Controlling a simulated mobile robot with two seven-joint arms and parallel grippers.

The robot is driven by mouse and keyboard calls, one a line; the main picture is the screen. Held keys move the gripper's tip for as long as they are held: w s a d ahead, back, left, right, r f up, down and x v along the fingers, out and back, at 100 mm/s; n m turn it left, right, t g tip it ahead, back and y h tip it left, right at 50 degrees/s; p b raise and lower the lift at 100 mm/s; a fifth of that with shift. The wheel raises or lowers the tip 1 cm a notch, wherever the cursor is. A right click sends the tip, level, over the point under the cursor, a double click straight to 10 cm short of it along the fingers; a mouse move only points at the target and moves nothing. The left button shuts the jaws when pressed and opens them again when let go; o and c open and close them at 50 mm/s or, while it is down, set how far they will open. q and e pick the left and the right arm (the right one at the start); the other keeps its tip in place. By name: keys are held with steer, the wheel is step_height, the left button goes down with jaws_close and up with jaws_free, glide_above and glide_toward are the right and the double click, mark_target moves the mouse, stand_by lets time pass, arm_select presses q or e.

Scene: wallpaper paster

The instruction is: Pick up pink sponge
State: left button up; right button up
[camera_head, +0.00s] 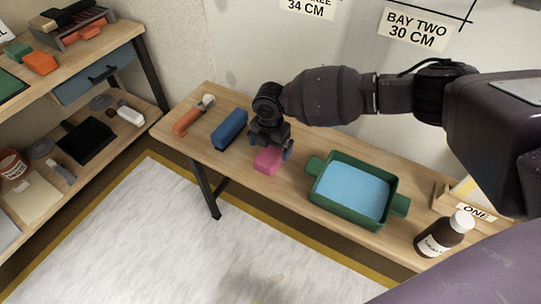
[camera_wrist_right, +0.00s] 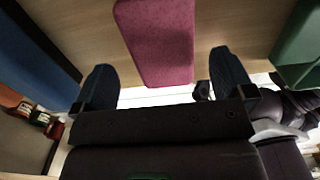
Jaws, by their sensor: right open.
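The pink sponge (camera_head: 267,160) lies on the wooden bench, between a blue block and a green tray. My right gripper (camera_head: 270,147) is directly above and beside it in the head view. In the right wrist view the pink sponge (camera_wrist_right: 157,40) sits ahead of and between the two spread fingers of my right gripper (camera_wrist_right: 160,88). The fingers are open, with gaps on both sides of the sponge. The gripper hides part of the sponge's far side in the head view. My left gripper is not in view.
The blue block (camera_head: 230,128) is close on the left, with an orange-handled tool (camera_head: 190,118) beyond it. The green tray (camera_head: 313,190) holding blue liquid is close on the right. A brown bottle (camera_head: 441,236) stands farther right. A shelf unit (camera_head: 143,60) is at left.

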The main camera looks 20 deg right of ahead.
steer(key=f, duration=0.2)
steer(key=f+b, duration=0.1)
steer(key=f, duration=0.1)
steer(key=shift+s+d, duration=0.1)
steer(key=shift+d, duration=0.1)
steer(key=shift+f, duration=0.5)
steer(key=c, duration=1)
steer(key=r, duration=0.2)
steer(key=r+p, duration=0.1)
steer(key=r, duration=0.2)
steer(key=shift+w, duration=0.2)
step_height(320, 180, up, 9)
steer(key=p, duration=0.2)
arm_select(q)
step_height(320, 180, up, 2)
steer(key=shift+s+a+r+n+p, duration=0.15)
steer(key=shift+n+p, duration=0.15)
steer(key=shift+p, duration=0.55)
arm_select(e)
step_height(320, 180, up, 6)
glide_above(272, 152)
steer(key=shift+r, duration=0.15)
